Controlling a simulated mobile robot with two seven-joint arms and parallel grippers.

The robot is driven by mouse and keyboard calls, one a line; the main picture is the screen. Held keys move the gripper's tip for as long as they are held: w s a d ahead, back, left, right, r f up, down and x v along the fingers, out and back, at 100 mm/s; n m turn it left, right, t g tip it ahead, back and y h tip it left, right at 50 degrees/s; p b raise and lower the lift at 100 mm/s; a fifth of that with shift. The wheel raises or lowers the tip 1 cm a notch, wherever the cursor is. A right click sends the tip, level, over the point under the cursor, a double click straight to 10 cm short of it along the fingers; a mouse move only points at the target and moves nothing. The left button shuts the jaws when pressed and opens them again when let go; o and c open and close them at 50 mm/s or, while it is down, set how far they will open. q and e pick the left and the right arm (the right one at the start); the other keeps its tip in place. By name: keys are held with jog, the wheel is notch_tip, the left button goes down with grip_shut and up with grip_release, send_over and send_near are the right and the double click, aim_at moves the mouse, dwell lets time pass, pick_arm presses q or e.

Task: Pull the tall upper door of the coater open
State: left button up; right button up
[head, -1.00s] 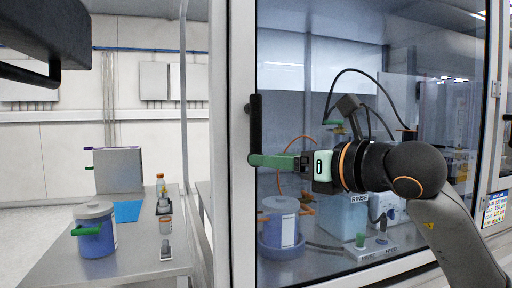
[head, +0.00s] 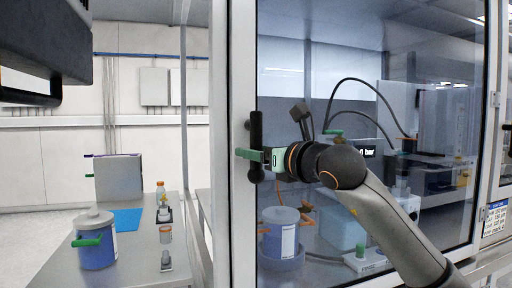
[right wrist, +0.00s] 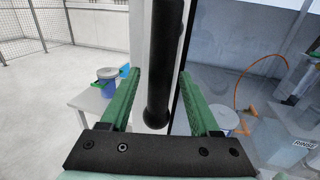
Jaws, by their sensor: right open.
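The coater's tall upper door (head: 430,75) is a clear glass panel in a pale metal frame and looks shut. Its black upright bar handle (head: 256,126) is on the door's left side. My right gripper (head: 246,155) is at the lower half of this handle. In the right wrist view the handle (right wrist: 160,75) stands between the two green fingers of my right gripper (right wrist: 158,92). Both fingers are spread, with a visible gap on each side of the bar. A dark part of my own body fills the upper left of the head view; no left fingers show.
Behind the glass stand a blue pot with a pale lid (head: 282,236) and other equipment. Left of the coater, a grey bench (head: 130,262) holds a blue lidded pot (head: 96,245), a grey box (head: 118,177) and small bottles. Open floor lies beyond the bench.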

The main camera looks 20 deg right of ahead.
jog(key=shift+w, duration=0.2)
grip_shut()
dwell(0.5)
dwell(0.9)
